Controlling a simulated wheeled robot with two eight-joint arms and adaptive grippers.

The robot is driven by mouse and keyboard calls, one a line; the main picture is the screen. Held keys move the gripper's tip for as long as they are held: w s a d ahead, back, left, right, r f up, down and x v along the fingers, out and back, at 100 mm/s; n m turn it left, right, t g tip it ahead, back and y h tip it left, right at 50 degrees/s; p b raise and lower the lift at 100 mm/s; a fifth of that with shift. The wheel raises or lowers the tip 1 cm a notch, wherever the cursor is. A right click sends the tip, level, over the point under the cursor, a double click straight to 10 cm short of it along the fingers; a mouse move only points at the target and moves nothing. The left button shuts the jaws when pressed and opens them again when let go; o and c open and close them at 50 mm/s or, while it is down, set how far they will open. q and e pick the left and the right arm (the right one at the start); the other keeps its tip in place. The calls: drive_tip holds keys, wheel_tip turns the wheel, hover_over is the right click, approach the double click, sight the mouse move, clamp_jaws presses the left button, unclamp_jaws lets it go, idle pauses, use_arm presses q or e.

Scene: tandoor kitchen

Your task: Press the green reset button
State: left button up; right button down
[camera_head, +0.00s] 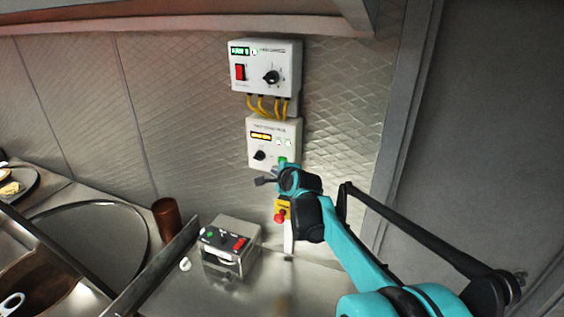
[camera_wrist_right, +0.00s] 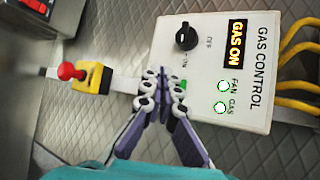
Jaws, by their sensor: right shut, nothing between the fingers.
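The green button (camera_head: 282,160) sits low on the front of the white gas control box (camera_head: 273,128) on the wall. In the right wrist view the green button (camera_wrist_right: 183,85) is partly hidden behind my fingers, on the box (camera_wrist_right: 228,20). My right gripper (camera_head: 264,181) is shut and empty, just below the box in the head view. In the right wrist view the gripper (camera_wrist_right: 164,74) has its tips together beside the green button; I cannot tell whether they touch it. The box display reads GAS ON, with fan and gas lamps lit. My left gripper is not in view.
A second white control box (camera_head: 265,68) with a red switch hangs above, joined by yellow cables (camera_head: 265,107). A red emergency knob on a yellow base (camera_wrist_right: 72,72) is below the gas box. A metal box with buttons (camera_head: 231,246) and a copper cup (camera_head: 166,220) stand on the counter.

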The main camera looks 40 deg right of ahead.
drive_tip(key=shift+s+a, duration=0.25)
drive_tip(key=shift+a, duration=0.25)
drive_tip(key=shift+s+a, duration=0.2)
drive_tip(key=shift+a, duration=0.25)
drive_tip(key=s+a+f+n+g+y+b, duration=0.1)
drive_tip(key=s+a+f+n+y+b, duration=0.1)
drive_tip(key=s+a+f+n+b, duration=0.55)
drive_tip(key=a+f+n+g+y+b, duration=0.15)
drive_tip(key=a+f+n+b, duration=0.35)
drive_tip(key=a+f+b, duration=0.6)
drive_tip(key=s+a+f+n+b, duration=0.3)
drive_tip(key=s+f+n, duration=0.1)
drive_tip(key=f, duration=0.4)
drive_tip(key=s+a+f+n+g+y+b, duration=0.1)
drive_tip(key=s+a+f+n+b, duration=0.3)
drive_tip(key=f, duration=0.4)
drive_tip(key=s+a+f+n+g+b, duration=0.1)
drive_tip(key=s+a+f+n+b, duration=0.3)
drive_tip(key=f, duration=0.5)
drive_tip(key=shift+s+n, duration=0.85)
drive_tip(key=shift+s, duration=0.05)
drive_tip(key=shift+a+f+y, duration=0.1)
drive_tip(key=shift+y, duration=0.15)
